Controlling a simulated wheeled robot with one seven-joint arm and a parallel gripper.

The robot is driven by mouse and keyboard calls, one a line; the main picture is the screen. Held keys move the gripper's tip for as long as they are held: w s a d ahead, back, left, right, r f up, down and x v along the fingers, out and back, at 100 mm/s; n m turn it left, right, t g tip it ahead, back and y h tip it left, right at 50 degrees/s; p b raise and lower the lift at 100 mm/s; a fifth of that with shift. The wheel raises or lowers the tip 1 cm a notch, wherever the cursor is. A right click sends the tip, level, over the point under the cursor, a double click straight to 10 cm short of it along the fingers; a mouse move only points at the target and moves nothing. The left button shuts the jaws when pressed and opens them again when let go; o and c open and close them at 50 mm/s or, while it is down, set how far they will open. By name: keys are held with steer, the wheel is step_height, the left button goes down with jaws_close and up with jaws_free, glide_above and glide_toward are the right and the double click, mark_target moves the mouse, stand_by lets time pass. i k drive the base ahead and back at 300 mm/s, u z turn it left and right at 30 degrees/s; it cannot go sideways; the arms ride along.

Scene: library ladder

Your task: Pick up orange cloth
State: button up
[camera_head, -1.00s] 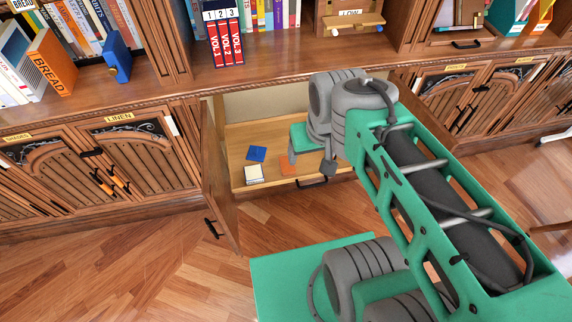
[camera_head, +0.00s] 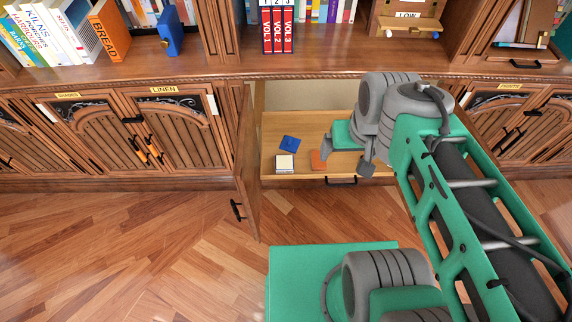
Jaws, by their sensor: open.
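The orange cloth (camera_head: 318,160) is a small folded square lying on a pulled-out wooden drawer (camera_head: 268,135) in the open cabinet bay. Part of it may be hidden by my gripper. A blue cloth (camera_head: 290,143) and a white folded cloth (camera_head: 285,163) lie to its left in the same drawer. My gripper (camera_head: 346,162) is open, over the drawer just right of the orange cloth. Its left finger appears beside the cloth; I cannot tell whether they touch. I see nothing between the fingers.
An open cabinet door (camera_head: 246,165) stands left of the drawer. The drawer front has a black handle (camera_head: 341,181). The counter (camera_head: 180,74) above holds books and a blue bookend (camera_head: 170,30). The wooden floor (camera_head: 120,250) at the left is clear.

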mark_target(317, 166)
steer(key=z, duration=1.45)
steer(key=i, duration=0.75)
steer(key=u, duration=3.2)
